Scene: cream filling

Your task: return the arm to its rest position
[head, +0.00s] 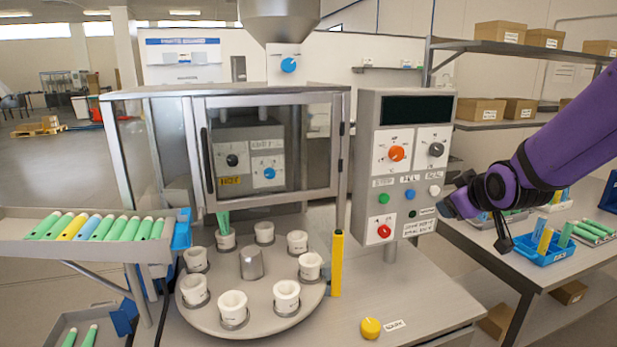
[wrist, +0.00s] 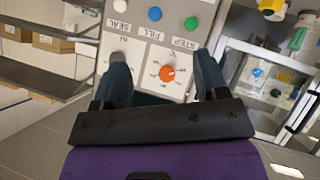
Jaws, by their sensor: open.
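My purple arm reaches in from the right in the head view. My gripper (head: 455,205) is held in the air to the right of the control panel (head: 365,190). In the wrist view my gripper (wrist: 160,88) is open, with its two dark blue fingers apart and nothing between them. The panel (wrist: 150,55) shows beyond the fingers, with an orange knob (wrist: 167,74) seen in the gap. I cannot tell from the wrist view how near the fingers are to the panel; no contact shows.
A round turntable (head: 225,318) with several white cups stands at the centre. A yellow post (head: 337,265) stands beside it. A tray of tubes (head: 30,248) is at the left. A blue bin (head: 535,257) sits on the right table, below my arm. Shelves with boxes (head: 500,33) are behind.

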